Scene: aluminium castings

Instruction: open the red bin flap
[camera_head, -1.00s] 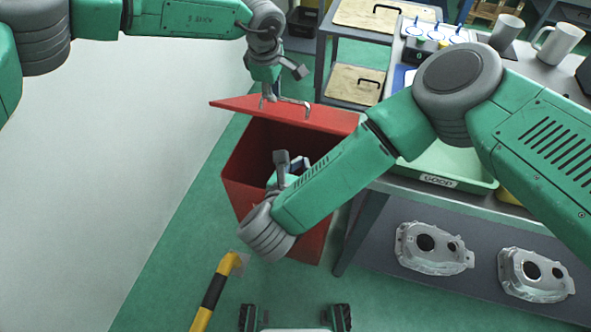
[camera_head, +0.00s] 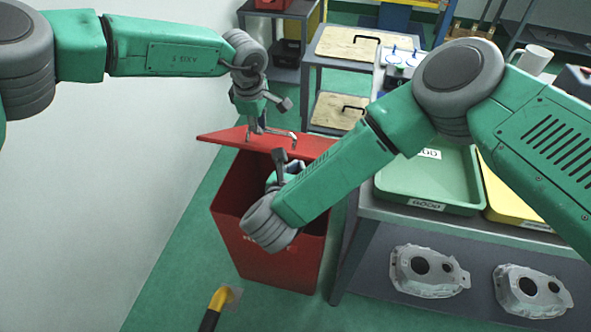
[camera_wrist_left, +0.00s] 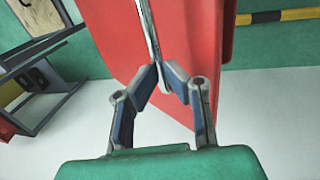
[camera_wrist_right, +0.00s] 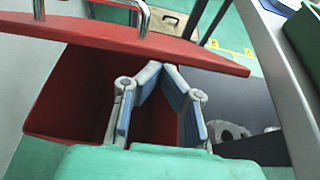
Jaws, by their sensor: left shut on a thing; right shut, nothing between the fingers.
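The red bin (camera_head: 264,255) stands on the green floor beside the table. Its red flap (camera_head: 222,139) is raised at the far side, and the dark inside of the bin shows. A metal bar handle (camera_head: 293,138) is on the flap. My left gripper (camera_head: 256,128) is at the flap and shut on the handle; the left wrist view shows the bar (camera_wrist_left: 151,35) between its fingertips (camera_wrist_left: 163,80). My right gripper (camera_wrist_right: 162,72) is shut and empty over the bin opening, below the flap (camera_wrist_right: 110,35). In the head view my right forearm hides part of the opening.
The grey table (camera_head: 355,210) bears a green tray (camera_head: 425,206) and a yellow tray (camera_head: 520,213) close to the bin's right. Two castings (camera_head: 428,270) (camera_head: 532,291) lie on its lower shelf. A white wall is at left. A yellow-black post (camera_head: 215,306) stands in front.

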